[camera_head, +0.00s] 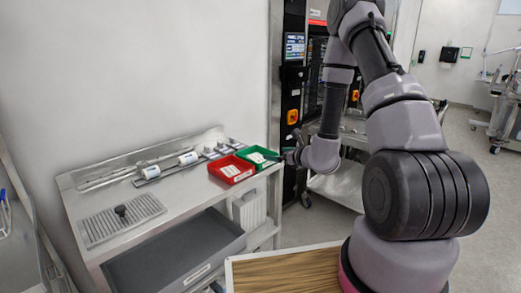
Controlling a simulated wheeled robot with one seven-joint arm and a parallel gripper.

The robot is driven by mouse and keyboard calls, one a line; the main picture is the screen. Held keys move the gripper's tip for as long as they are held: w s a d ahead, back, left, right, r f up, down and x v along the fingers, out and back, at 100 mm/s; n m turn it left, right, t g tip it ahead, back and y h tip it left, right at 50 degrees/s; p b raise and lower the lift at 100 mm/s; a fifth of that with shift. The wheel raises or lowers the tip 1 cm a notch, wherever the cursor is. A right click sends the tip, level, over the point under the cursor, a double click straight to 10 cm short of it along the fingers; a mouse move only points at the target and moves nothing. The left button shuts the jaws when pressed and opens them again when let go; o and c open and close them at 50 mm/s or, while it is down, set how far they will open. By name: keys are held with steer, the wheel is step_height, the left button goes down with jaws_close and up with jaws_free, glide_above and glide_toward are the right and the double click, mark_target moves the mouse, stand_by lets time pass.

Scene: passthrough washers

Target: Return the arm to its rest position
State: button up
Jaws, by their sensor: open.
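My arm (405,125) rises from its base at the lower right, bends up out of the top of the picture and comes back down at the middle. My gripper (288,157) is at the end of the arm, beside the right end of the metal bench, close to the green bin (258,155). It looks small and dark here, with its jaws open. I see nothing held in it. The upper bend of the arm is cut off by the top edge.
The metal bench (190,200) holds a red bin (231,169), white cylinders (187,158) on a rail and a slotted drain plate (121,218). Its grey drawer (175,255) is open. A black machine (292,95) and a trolley (340,180) stand behind.

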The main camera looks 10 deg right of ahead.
steer(key=s+a+r+n+g+y, duration=0.2)
steer(key=s+a+r+n+y, duration=0.15)
steer(key=r, duration=0.45)
steer(key=s+a+r+n+g+y, duration=0.25)
steer(key=a+r+n, duration=0.25)
steer(key=r, duration=0.3)
steer(key=s+a+r+n+g, duration=0.3)
steer(key=s+r+n+g, duration=0.1)
steer(key=s+r+n, duration=0.35)
steer(key=s+d+r+n+g+h, duration=0.1)
steer(key=s+d+r+n+h, duration=0.15)
steer(key=s, duration=0.35)
steer(key=s+d+r+n+g+h, duration=0.1)
steer(key=s+d+n+h, duration=0.1)
steer(key=s+n, duration=0.25)
steer(key=s+d+r+n+t+h, duration=0.3)
steer(key=s+d+r+t+h, duration=0.1)
steer(key=d, duration=0.6)
steer(key=shift+s+d+r+t+h, duration=0.15)
steer(key=shift+s+r+t+h, duration=0.2)
steer(key=shift+s+r+h, duration=0.55)
steer(key=shift+s, duration=0.15)
